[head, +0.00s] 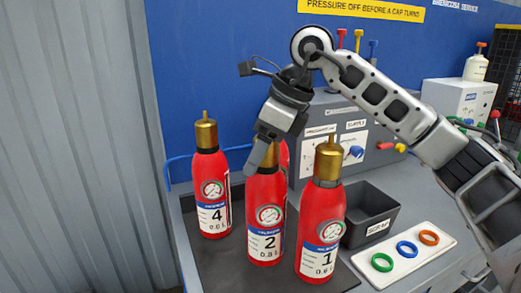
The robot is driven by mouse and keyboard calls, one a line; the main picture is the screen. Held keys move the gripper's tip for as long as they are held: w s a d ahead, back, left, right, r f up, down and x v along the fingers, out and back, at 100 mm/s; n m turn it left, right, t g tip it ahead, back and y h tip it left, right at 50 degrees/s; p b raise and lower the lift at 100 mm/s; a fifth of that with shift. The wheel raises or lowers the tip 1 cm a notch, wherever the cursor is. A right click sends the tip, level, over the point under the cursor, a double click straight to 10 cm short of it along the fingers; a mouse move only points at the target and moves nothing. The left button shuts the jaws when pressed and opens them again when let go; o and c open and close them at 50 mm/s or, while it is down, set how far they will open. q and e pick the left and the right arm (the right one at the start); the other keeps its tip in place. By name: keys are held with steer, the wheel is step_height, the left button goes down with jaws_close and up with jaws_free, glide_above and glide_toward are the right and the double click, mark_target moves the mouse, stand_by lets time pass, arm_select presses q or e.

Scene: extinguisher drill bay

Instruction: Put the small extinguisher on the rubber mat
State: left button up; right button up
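Several red extinguishers with brass tops stand upright on a dark mat-like surface (222,268). Number 4 (212,190) is at the left, number 2 (266,222) in the middle and number 1 (322,230) at the front right. Another red one (284,158) is mostly hidden behind number 2. I cannot tell which is the small one. My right gripper (262,156) points down at the brass top of number 2 and covers part of it. I cannot tell whether its fingers touch or grip it. My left gripper is not in view.
A black scrap bin (372,216) stands right of number 1. A white tray (404,256) with green, blue and orange rings lies at the front right. A grey panel box (340,118) stands behind. A blue rail (176,160) edges the left side.

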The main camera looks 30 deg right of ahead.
steer(key=v, duration=1.2)
stand_by(0.3)
